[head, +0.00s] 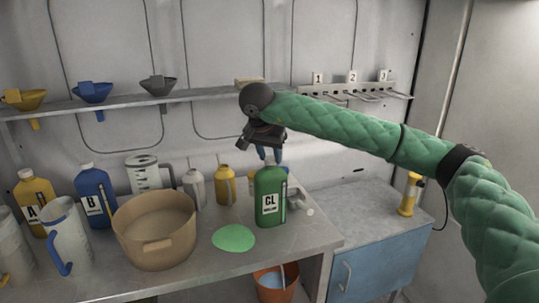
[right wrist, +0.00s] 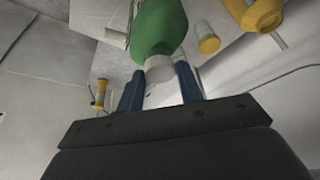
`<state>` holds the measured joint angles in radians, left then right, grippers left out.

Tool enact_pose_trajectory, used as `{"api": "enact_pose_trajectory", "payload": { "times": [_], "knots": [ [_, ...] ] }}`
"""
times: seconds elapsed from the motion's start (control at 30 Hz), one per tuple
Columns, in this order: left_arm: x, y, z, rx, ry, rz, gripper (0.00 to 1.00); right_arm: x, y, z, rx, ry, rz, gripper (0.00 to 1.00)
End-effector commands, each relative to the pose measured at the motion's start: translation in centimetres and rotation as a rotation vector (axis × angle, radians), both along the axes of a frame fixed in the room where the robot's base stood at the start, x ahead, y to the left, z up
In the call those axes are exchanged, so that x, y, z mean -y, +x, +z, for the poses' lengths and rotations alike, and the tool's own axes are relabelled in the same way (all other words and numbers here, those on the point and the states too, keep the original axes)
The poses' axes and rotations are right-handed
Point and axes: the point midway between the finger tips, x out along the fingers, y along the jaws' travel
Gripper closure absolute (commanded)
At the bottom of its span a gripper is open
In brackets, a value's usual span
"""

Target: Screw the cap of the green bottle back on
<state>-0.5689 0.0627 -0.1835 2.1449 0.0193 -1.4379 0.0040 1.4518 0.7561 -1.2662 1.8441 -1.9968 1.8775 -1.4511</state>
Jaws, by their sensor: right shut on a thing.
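The green bottle (head: 270,200), labelled GL, stands upright near the front right of the bench. In the right wrist view the green bottle (right wrist: 158,25) has a pale grey-white cap (right wrist: 160,68) at its mouth. My right gripper (head: 269,155) points down over the bottle's top, with its blue fingers on either side of the cap. It also shows in the right wrist view (right wrist: 160,88), shut on the cap. I cannot tell how tightly the cap sits on the neck. My left gripper is not in view.
A green flat patch (head: 234,238) and a tan tub (head: 154,232) are left of the bottle. A yellow bottle (head: 225,187) and grey bottle (head: 194,190) stand behind. A shelf (head: 130,101) with funnels runs along the wall. An orange bucket (head: 276,284) is below.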

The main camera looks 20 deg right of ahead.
Motion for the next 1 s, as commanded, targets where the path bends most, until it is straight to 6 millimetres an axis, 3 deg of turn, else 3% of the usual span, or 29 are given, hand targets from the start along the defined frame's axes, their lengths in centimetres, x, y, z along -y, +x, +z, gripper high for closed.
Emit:
{"api": "enact_pose_trajectory", "payload": {
  "times": [0.23,0.53,0.63,1.0],
  "knots": [
    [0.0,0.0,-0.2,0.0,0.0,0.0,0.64,0.0,0.1,0.0,0.0,0.0,-0.036,0.85],
    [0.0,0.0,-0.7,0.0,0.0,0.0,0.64,-0.3,0.3,-0.1,0.0,-0.001,-0.347,0.85],
    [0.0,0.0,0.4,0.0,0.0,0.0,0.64,-0.2,0.3,0.4,-0.001,-0.001,-0.398,0.85],
    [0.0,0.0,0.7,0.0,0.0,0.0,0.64,-0.2,0.3,0.0,0.001,-0.001,-0.452,0.85]
  ]
}}
